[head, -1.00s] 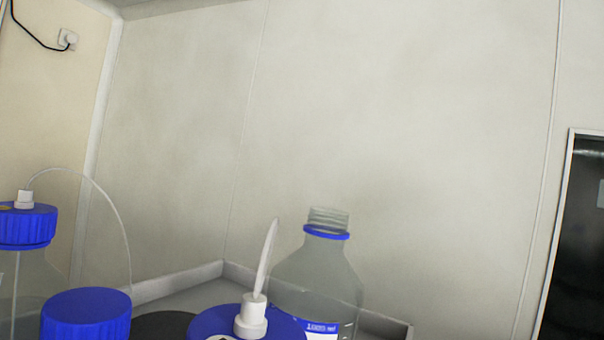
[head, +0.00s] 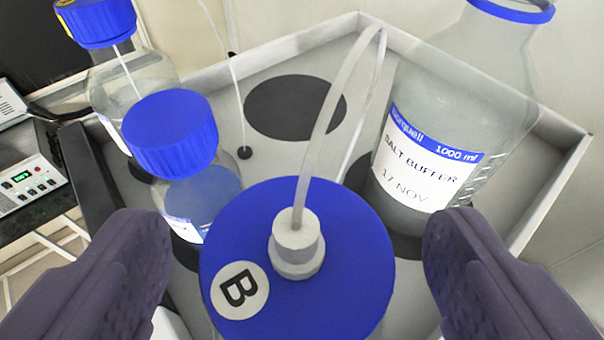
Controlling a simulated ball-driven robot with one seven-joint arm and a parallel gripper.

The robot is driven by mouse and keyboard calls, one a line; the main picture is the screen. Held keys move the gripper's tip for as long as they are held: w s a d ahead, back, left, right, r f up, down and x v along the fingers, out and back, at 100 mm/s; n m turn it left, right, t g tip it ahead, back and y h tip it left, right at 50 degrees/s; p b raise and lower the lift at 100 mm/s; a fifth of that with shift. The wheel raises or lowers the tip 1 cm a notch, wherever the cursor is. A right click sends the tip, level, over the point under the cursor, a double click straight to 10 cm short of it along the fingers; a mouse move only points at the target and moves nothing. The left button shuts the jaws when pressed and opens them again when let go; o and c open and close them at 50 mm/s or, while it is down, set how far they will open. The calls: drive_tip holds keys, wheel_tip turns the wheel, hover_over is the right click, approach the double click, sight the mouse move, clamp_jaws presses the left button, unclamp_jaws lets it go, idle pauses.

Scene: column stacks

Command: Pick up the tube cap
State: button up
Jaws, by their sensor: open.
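The tube cap (head: 345,285) is a wide blue cap with a white round "B" label and a white fitting (head: 297,245) in its middle. A pale tube (head: 328,120) rises from the fitting and bends over at the top. The cap sits on a bottle that is almost wholly hidden beneath it. My gripper (head: 298,230) is open, with one dark finger to the left of the cap and one to the right. Gaps show between both fingers and the cap, and nothing is held.
A blue-capped bottle (head: 170,135) stands close at left, with another capped bottle (head: 95,20) behind it. An uncapped salt buffer bottle (head: 440,110) stands at right. All are in a pale tray (head: 215,75) with an empty black circle (head: 295,107). A control box (head: 25,180) is outside, left.

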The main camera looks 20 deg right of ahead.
sight(301, 263)
drive_tip(key=shift+x, duration=0.85)
drive_tip(key=shift+s+r, duration=0.1)
drive_tip(key=shift+s, duration=0.05)
drive_tip(key=c, duration=1)
drive_tip(key=shift+r, duration=0.5)
wheel_tip(301, 263, up, 2)
drive_tip(key=shift+r, duration=0.2)
drive_tip(key=s+a+b, duration=0.2)
drive_tip(key=s, duration=0.3)
drive_tip(key=s+a+r+b, duration=0.1)
drive_tip(key=s+a, duration=0.1)
drive_tip(key=s, duration=0.2)
drive_tip(key=s+a+b, duration=0.2)
drive_tip(key=s, duration=0.3)
drive_tip(key=shift+s+a+r+b, duration=0.25)
drive_tip(key=shift+s+r+b, duration=0.05)
drive_tip(key=shift+b, duration=0.05)
